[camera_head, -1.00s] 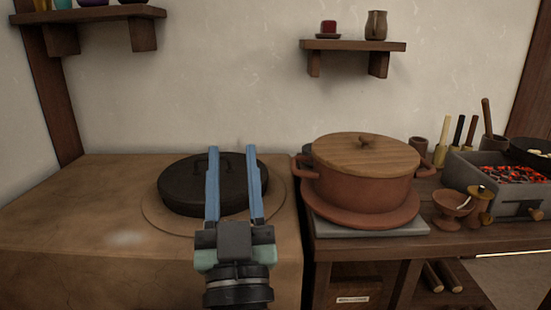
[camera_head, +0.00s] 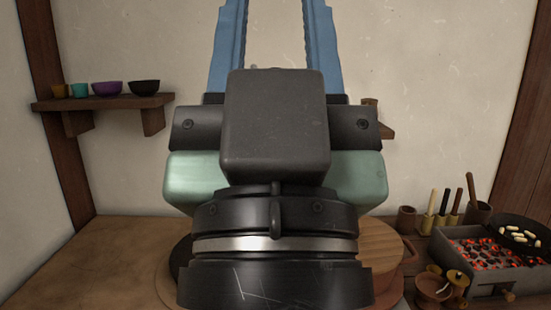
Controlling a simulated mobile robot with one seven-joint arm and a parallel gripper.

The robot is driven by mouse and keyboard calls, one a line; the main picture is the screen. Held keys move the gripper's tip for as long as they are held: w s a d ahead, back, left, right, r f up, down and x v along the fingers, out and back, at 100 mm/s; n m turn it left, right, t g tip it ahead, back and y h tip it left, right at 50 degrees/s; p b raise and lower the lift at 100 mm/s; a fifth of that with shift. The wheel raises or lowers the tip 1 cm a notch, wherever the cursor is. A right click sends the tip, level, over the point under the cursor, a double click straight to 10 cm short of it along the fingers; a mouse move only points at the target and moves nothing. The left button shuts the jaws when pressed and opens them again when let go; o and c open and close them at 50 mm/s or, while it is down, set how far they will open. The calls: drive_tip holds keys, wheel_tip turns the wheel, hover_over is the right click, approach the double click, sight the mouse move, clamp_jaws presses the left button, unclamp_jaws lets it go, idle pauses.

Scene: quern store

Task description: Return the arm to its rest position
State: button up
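My gripper (camera_head: 273,12) fills the middle of the head view, raised close to the camera and pointing up. Its two blue fingers stand apart with only the pale wall between them, and their tips reach the top edge of the picture. No thing shows between the fingers.
A wooden lid (camera_head: 383,247) shows partly behind my gripper. A brazier (camera_head: 490,258) with glowing coals and a dark pan (camera_head: 525,232) stand at right. A shelf (camera_head: 100,102) with several bowls hangs at left. The counter's left part (camera_head: 95,255) is clear.

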wheel_tip(320, 180, up, 19)
drive_tip(key=p, duration=1.6)
drive_tip(key=shift+p, duration=0.35)
